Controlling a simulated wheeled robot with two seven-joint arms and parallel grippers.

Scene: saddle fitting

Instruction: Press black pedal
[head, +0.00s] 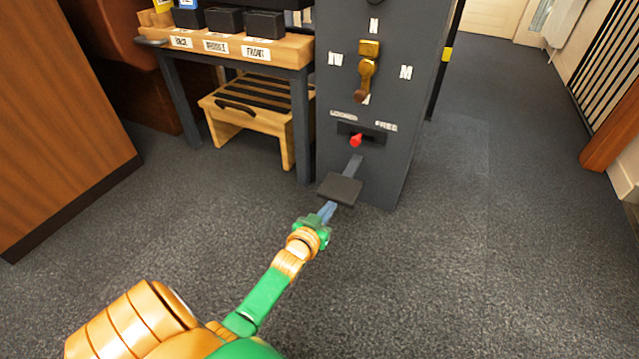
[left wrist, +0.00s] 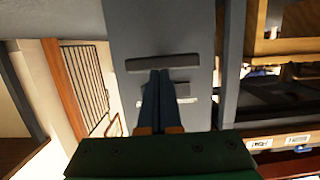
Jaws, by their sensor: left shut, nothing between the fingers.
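The black pedal (head: 341,189) is a flat dark plate on a grey lever at the lower front of the dark grey cabinet (head: 370,75). My left gripper (head: 330,206) reaches in from the lower left, its blue-grey fingers shut and empty. Its tips are at the pedal's near lower edge in the head view; I cannot tell whether they touch it. In the left wrist view the shut fingers (left wrist: 159,76) point toward the cabinet front. A dark bar near the tips there may be the pedal's edge. My right gripper is not in view.
Above the pedal, the cabinet has a red knob (head: 356,140) in a slot labelled LOCKED and FREE, and a brass lever (head: 367,75). A wooden step stool (head: 250,117) stands under a bench (head: 297,50) at left. The carpet right of the cabinet is clear.

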